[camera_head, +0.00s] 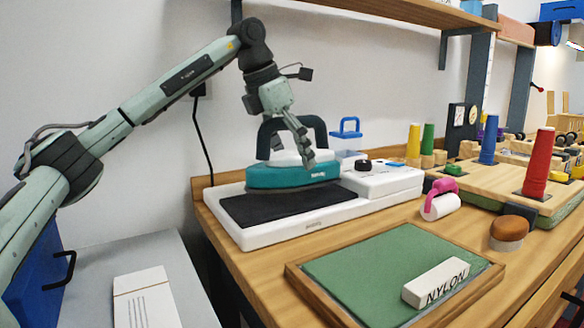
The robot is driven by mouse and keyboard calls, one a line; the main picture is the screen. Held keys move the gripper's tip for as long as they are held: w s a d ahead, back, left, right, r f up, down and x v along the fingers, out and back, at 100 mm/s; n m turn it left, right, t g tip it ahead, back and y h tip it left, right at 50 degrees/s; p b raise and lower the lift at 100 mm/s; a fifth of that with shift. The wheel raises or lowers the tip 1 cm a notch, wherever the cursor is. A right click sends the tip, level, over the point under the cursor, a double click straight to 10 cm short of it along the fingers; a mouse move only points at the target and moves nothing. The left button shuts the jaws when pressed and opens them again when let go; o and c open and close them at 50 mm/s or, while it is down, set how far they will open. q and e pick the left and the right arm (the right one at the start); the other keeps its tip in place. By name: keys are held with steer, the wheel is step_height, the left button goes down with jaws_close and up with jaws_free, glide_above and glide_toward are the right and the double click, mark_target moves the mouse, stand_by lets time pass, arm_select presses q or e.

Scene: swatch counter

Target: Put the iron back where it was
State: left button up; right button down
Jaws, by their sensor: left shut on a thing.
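The iron (285,176) has a teal lower body, a white upper part and a dark arched handle. It is above or on the white station (262,238) with the dark flat pad (278,207), toward the pad's rear; I cannot tell whether it touches. My left gripper (302,150) comes down from above and is shut on the iron at its handle. The fingers hide part of the handle and the white top. My right gripper is not in view.
A green board (365,268) in a wooden frame, with a NYLON block (436,283), lies in front. A pink-handled roller (440,200) and a brown-topped brush (508,233) stand to the right. Colored thread cones (538,163) stand farther right. A shelf (415,10) hangs above.

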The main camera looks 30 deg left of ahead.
arm_select(q)
step_height(320, 180, down, 2)
steer(key=shift+f, duration=0.25)
steer(key=o, duration=1.5)
steer(key=shift+f, duration=0.25)
steer(key=shift+c, duration=0.2)
steer(key=shift+o, duration=1.3)
steer(key=shift+r, duration=0.1)
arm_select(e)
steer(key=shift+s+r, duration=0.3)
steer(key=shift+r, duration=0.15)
